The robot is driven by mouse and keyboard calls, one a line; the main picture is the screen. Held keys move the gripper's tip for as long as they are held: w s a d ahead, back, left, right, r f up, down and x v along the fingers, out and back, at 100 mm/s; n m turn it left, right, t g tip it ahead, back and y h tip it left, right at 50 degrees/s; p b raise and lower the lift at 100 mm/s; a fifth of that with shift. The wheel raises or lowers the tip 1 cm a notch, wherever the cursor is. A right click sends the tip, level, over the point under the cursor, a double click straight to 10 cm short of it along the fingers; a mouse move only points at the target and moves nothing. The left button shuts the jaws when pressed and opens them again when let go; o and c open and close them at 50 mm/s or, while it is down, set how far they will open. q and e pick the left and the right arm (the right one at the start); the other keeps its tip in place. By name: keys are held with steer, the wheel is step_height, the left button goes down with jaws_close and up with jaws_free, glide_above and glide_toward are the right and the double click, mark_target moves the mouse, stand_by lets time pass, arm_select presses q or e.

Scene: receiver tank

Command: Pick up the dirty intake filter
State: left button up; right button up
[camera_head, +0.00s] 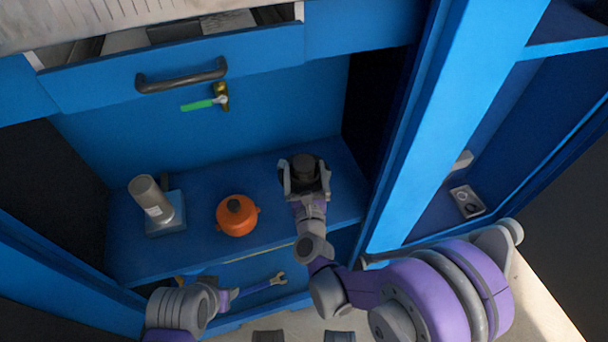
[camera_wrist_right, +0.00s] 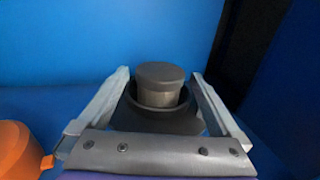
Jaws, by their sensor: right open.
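A dark grey cylinder with a round cap, which looks like the dirty intake filter (camera_head: 304,166), stands upright at the right of the blue shelf. My right gripper (camera_head: 304,180) is open, with one finger on each side of it. In the right wrist view the filter (camera_wrist_right: 160,85) sits in a dark round holder between the spread fingers (camera_wrist_right: 160,105). I cannot tell whether the fingers touch the holder. A lighter grey cylinder (camera_head: 150,196) stands in a blue block at the left of the shelf.
An orange round pot (camera_head: 237,215) sits left of my right gripper, also seen in the right wrist view (camera_wrist_right: 18,150). A drawer (camera_head: 180,78) with a dark handle hangs above. A green-handled valve (camera_head: 205,103) is on the back panel. A wrench (camera_head: 265,285) lies below the shelf.

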steer(key=c, duration=1.5)
steer(key=shift+o, duration=0.2)
steer(key=shift+r, duration=0.1)
